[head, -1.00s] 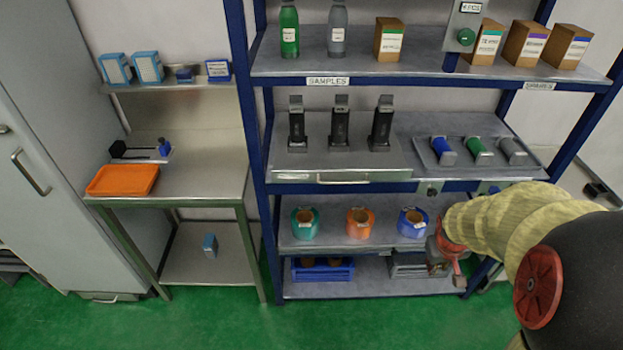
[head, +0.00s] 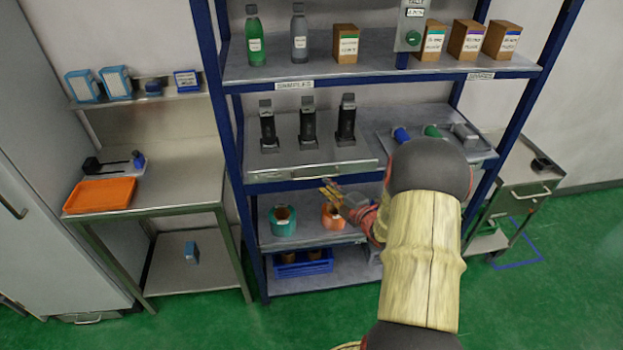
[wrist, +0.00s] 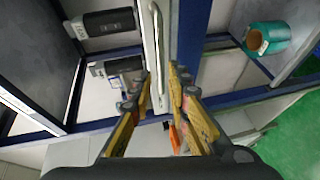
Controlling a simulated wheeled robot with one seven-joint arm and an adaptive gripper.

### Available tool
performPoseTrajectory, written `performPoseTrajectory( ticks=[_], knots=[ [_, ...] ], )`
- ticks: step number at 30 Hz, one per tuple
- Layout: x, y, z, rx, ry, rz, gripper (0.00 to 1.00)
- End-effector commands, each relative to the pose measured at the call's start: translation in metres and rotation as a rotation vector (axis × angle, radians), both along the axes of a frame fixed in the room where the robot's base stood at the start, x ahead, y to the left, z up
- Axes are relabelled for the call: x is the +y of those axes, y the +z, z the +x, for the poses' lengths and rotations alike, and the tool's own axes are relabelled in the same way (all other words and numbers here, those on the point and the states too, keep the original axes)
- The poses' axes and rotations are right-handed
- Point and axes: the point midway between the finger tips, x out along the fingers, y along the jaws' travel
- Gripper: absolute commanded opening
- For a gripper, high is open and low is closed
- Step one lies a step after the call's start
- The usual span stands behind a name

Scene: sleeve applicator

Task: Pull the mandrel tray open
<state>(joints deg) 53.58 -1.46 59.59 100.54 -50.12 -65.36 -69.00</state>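The mandrel tray (head: 284,163) is a grey metal tray on the middle shelf, with several black upright mandrels (head: 308,127) standing in it. Its front carries a long pale bar handle (head: 312,173). The tray sits in line with the shelf front. My gripper (head: 328,187) is just below and in front of the handle, near its middle. In the wrist view, the open fingers (wrist: 160,80) point at the handle (wrist: 157,35), which runs lengthwise between their tips in the picture. I cannot tell whether they touch it. Two mandrels (wrist: 108,22) show at left there.
The blue shelf frame (head: 215,100) stands around the tray. A teal roll (head: 283,221) and an orange roll (head: 333,216) sit on the shelf below. My arm hides part of the right side. A steel table with an orange tray (head: 99,195) stands at left.

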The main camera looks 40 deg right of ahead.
Motion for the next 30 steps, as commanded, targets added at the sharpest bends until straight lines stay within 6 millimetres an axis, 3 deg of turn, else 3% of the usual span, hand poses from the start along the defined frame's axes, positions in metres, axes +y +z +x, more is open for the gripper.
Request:
performPoseTrajectory(
  ticks=[15, 28, 30],
  knots=[
    [-0.009, -0.013, 0.065, 0.004, 0.001, -0.003, 0.18],
    [-0.012, -0.015, 0.074, 0.005, -0.002, -0.002, 0.18],
    [-0.012, -0.015, 0.074, 0.005, -0.002, -0.002, 0.14]
  ],
)
